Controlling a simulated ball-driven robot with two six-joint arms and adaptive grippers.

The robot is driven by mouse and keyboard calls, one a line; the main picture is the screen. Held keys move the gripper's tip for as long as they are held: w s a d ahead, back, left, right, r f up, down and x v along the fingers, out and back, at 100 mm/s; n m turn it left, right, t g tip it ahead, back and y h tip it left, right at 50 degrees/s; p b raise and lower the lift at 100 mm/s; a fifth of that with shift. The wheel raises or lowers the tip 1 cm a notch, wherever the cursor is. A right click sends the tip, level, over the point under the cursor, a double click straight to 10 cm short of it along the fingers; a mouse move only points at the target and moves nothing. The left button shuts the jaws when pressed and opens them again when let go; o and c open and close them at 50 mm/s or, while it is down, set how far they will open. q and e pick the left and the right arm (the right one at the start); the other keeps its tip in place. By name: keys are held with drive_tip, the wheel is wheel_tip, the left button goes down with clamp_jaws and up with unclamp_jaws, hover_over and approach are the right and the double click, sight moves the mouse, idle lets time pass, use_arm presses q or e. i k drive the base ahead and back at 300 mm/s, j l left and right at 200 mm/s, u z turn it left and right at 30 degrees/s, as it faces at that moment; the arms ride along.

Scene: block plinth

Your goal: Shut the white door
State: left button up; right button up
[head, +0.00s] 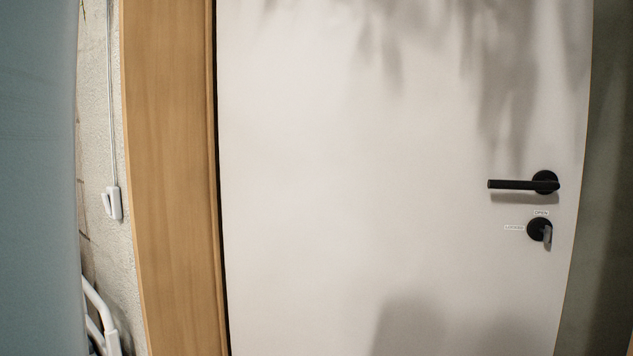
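The white door (350,180) fills most of the head view. A black lever handle (515,185) sits near its right edge and points left. Below the handle is a round black lock with a turn knob (540,231) and small labels, one reading "OPEN". The door's right edge slants, and a dark grey-green surface shows beyond it. I cannot tell for sure how far the door stands from its frame on that side. Neither of my grippers is in view.
A wooden door frame (172,180) stands left of the door, with a dark narrow gap between them. Further left are a rough pale wall, a white hook or switch on a cord (112,203), white tubing (100,315) and a blue-grey surface (36,180). Soft shadows fall on the door.

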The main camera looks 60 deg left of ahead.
sight(361, 142)
drive_tip(key=u, duration=1.45)
drive_tip(key=i+j+z, duration=0.1)
drive_tip(key=i+j, duration=0.15)
drive_tip(key=i+j+z, duration=0.15)
drive_tip(key=i+j, duration=0.15)
drive_tip(key=j, duration=0.15)
drive_tip(key=i+j+z, duration=0.1)
drive_tip(key=j, duration=0.3)
drive_tip(key=i, duration=0.1)
